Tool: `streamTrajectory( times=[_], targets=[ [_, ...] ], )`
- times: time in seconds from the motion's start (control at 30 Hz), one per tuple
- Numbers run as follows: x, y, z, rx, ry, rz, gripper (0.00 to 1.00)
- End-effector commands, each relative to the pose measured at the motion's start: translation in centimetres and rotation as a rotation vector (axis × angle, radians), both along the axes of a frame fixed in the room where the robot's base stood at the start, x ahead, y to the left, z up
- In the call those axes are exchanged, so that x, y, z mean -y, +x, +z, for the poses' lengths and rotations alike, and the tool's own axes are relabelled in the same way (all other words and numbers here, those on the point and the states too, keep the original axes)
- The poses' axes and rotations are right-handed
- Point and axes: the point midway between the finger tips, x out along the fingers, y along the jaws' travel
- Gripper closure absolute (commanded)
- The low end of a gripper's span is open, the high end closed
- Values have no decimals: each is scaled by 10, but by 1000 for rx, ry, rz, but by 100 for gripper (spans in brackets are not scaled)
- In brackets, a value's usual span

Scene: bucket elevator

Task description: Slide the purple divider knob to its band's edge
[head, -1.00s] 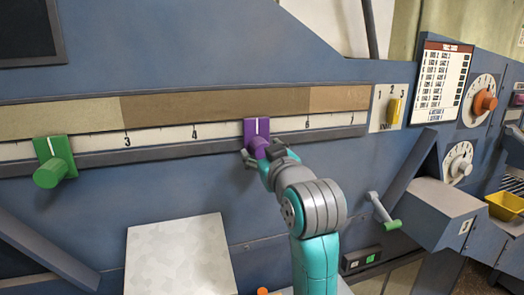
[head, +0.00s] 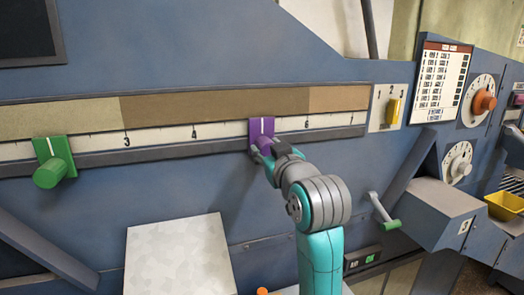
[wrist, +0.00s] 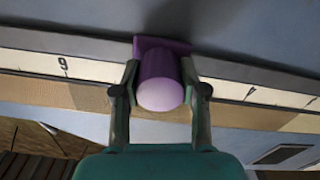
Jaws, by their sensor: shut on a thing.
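The purple divider knob (head: 262,127) sits on the white numbered scale, between 4 and 6. Its white pointer line is left of the edge where the dark brown band (head: 215,108) meets the lighter tan band (head: 338,98), near 6. My gripper (head: 263,153) is shut on the knob's round grip, coming from below right. In the wrist view, the purple knob (wrist: 160,80) is between my two fingers, one on each side.
A green knob (head: 53,162) sits on the same rail, far left, below 3. A yellow switch (head: 394,110) is on a plate right of the scale. A crank with a green handle (head: 391,225) stands lower right. The rail between the purple knob and 6 is clear.

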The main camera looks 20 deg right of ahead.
Motion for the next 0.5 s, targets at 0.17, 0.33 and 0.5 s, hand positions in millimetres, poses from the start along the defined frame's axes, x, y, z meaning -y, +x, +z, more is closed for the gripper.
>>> streamTrajectory(
  times=[0.17,0.33,0.5],
  targets=[
    [41,0,0,0,1,-8,100],
    [78,0,0,-1,0,-8,100],
    [110,0,1,1,-1,-7,100]
  ],
)
